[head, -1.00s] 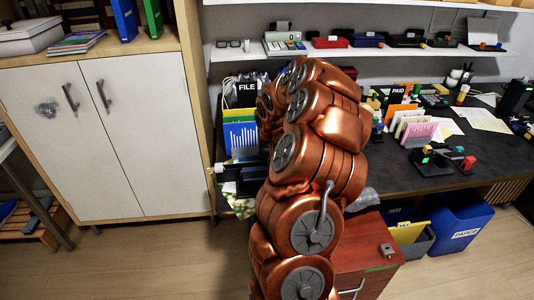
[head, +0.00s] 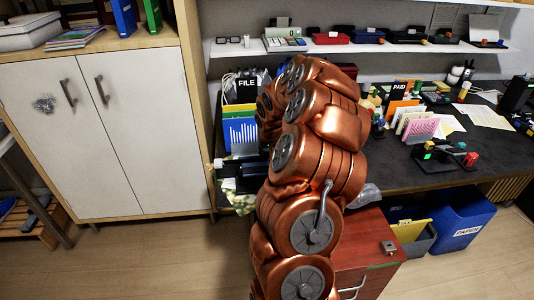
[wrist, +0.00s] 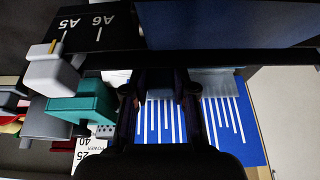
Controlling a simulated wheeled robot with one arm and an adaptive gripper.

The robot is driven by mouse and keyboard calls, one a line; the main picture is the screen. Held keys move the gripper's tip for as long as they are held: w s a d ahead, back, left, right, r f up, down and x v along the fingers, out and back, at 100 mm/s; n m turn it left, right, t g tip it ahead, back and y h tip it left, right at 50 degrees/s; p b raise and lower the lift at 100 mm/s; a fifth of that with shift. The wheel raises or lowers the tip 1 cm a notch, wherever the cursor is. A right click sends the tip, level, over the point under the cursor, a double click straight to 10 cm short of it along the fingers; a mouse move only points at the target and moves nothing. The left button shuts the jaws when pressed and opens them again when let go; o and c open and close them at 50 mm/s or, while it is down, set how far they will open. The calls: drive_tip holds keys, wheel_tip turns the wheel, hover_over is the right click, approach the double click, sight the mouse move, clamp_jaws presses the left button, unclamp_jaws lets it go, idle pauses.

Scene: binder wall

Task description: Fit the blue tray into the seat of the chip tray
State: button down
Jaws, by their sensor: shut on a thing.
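My gripper (wrist: 160,92) shows in the wrist view as two dark fingers. It is shut on a dark-edged thing that spans the upper part of that view. A dark blue panel (wrist: 235,22) lies just beyond this edge; it looks like the blue tray, but its outline is cut off by the frame. In the head view my copper arm hides most of the gripper area. A dark piece (head: 228,185) shows left of the arm, below the blue chart sheet. I cannot make out the chip tray's seat in either view.
A blue sheet with white bars (wrist: 220,115) lies behind the fingers. A teal block (wrist: 85,105) and a grey block (wrist: 52,75) are close on the left. The desk (head: 415,175) holds card racks and small devices. A red drawer unit (head: 365,240) and blue paper bin (head: 465,220) stand below.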

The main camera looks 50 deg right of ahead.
drive_tip(key=shift+f+b, duration=0.3)
drive_tip(key=shift+f, duration=0.1)
drive_tip(key=c, duration=0.9)
unclamp_jaws()
drive_tip(key=shift+f, duration=0.1)
drive_tip(key=shift+o, duration=0.2)
drive_tip(key=shift+a, duration=0.1)
drive_tip(key=v, duration=1.2)
drive_tip(key=shift+w, duration=0.1)
